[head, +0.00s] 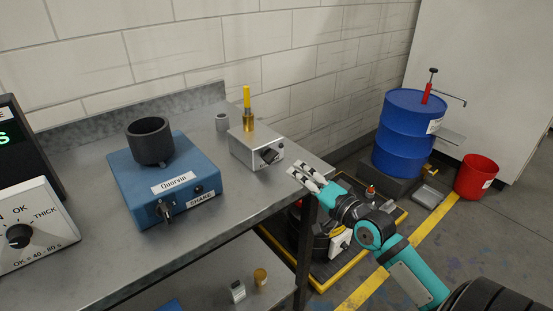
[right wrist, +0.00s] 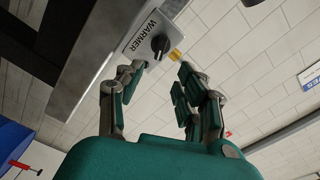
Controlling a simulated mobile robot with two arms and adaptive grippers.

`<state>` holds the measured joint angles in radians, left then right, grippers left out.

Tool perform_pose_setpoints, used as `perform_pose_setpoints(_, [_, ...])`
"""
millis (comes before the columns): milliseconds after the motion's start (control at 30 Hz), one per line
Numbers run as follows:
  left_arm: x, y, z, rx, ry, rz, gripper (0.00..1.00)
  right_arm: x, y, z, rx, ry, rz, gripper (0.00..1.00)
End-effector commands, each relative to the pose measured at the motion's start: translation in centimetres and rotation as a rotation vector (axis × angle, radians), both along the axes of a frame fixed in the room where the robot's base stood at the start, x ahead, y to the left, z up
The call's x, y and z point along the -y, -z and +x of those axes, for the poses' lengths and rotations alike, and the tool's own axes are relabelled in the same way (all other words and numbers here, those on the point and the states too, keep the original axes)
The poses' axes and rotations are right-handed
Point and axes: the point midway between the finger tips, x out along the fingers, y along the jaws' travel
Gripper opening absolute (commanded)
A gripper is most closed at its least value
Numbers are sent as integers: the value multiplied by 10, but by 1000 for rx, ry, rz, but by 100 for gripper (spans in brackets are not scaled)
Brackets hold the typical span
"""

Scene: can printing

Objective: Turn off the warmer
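The warmer (head: 252,150) is a small grey metal box near the right end of the steel bench, with a dark knob (head: 268,156) on its front and a brass holder with a yellow stick on top. In the right wrist view its front (right wrist: 141,35) reads WARMER, and the black knob (right wrist: 160,44) has a light pointer mark. My right gripper (head: 298,172) is by the bench's right front corner, right of the knob and apart from it. In the right wrist view its fingers (right wrist: 160,74) are spread and empty, with the knob beyond the gap. My left gripper is out of view.
A blue Quorvin shaker (head: 190,180) with a black cup (head: 150,141) stands left of the warmer.

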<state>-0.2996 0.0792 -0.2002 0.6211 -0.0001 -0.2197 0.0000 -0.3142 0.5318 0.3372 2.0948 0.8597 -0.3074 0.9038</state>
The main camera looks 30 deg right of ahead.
Motion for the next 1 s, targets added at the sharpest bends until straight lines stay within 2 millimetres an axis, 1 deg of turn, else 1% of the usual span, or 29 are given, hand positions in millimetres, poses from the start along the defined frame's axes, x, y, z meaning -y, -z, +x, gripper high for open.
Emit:
perform_pose_setpoints(33, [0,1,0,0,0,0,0,-1,-1,11,4,0,1,37])
perform_pose_setpoints(100, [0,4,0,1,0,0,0,-2,0,26,5,1,2,37])
perform_pose_setpoints(300, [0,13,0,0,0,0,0,-5,1,65,4,1,0,37])
perform_pose_setpoints(400, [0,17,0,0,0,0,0,-6,2,79,2,0,1,37])
perform_pose_setpoints(500, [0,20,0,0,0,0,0,-7,2,89,0,0,-1,37])
perform_pose_setpoints(667, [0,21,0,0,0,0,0,-8,0,96,0,0,-1,37])
perform_pose_setpoints(900, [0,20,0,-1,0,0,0,-8,0,96,-1,0,-1,37])
perform_pose_setpoints(967, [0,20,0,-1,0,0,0,-8,0,96,-1,0,-1,30])
perform_pose_setpoints(1000, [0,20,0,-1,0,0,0,-8,0,96,-1,0,-1,25])
